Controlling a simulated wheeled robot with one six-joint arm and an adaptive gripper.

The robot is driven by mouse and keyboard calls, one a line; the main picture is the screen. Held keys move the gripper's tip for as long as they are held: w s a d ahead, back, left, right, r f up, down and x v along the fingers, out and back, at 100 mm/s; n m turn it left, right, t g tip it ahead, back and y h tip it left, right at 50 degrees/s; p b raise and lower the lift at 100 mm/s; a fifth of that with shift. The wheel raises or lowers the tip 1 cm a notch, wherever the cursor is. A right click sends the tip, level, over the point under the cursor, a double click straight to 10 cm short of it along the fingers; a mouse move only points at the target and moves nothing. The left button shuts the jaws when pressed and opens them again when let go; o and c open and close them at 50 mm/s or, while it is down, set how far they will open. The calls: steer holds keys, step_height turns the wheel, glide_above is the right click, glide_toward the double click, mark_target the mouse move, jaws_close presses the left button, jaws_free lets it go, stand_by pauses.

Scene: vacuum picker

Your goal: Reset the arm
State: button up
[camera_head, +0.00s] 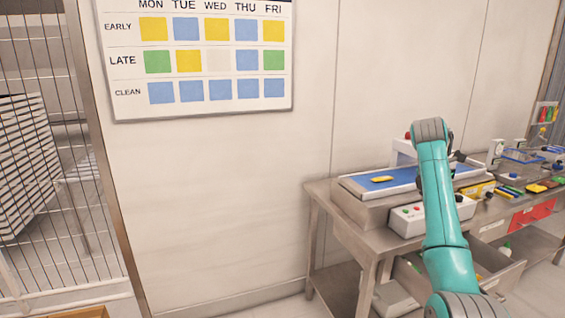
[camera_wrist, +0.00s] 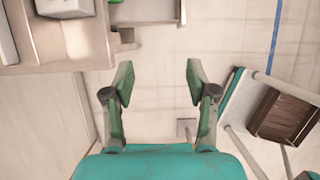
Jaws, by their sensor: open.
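My gripper (camera_wrist: 158,85) is open and empty in the wrist view, its two fingers apart over bare floor. In the head view my teal arm rises in front of the workbench and hides part of it. The gripper itself is mostly hidden behind the arm there. No object is between the fingers.
A metal workbench (camera_head: 341,224) stands at the right with a blue-topped machine (camera_head: 409,181), a yellow piece (camera_head: 383,179) on it and a button box (camera_head: 411,220). A wire cage (camera_head: 50,150) stands at the left. A wooden crate (camera_wrist: 283,117) shows right in the wrist view.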

steer(key=s+a+f+m+t, duration=0.2)
steer(key=a+f, duration=0.1)
steer(key=f, duration=1.2)
steer(key=s+a+f+m+t, duration=0.1)
steer(key=a+f+m, duration=0.15)
steer(key=f, duration=1.35)
steer(key=s+a+f+m+t+y, duration=0.1)
steer(key=s+a+f+m+t, duration=0.1)
steer(key=s+a+f, duration=0.55)
steer(key=s+a+f+m+t+y, duration=0.1)
steer(key=s+a+f+m+t, duration=0.1)
steer(key=s+f, duration=0.9)
steer(key=s+a+r+m+t+y, duration=0.1)
steer(key=s+a+r+m+t, duration=0.15)
steer(key=s, duration=1.05)
steer(key=s+a+r+m+t, duration=0.1)
steer(key=s+a+m, duration=0.3)
steer(key=s, duration=0.9)
steer(key=s+a+r+m+t+y, duration=0.1)
steer(key=s+r+m, duration=0.5)
steer(key=s+r, duration=1.1)
step_height(320, 180, up, 2)
steer(key=shift+s+a+r+m+t, duration=0.1)
steer(key=shift+s+a+m+t, duration=0.25)
steer(key=shift+a+t, duration=0.4)
steer(key=shift+w+d, duration=0.15)
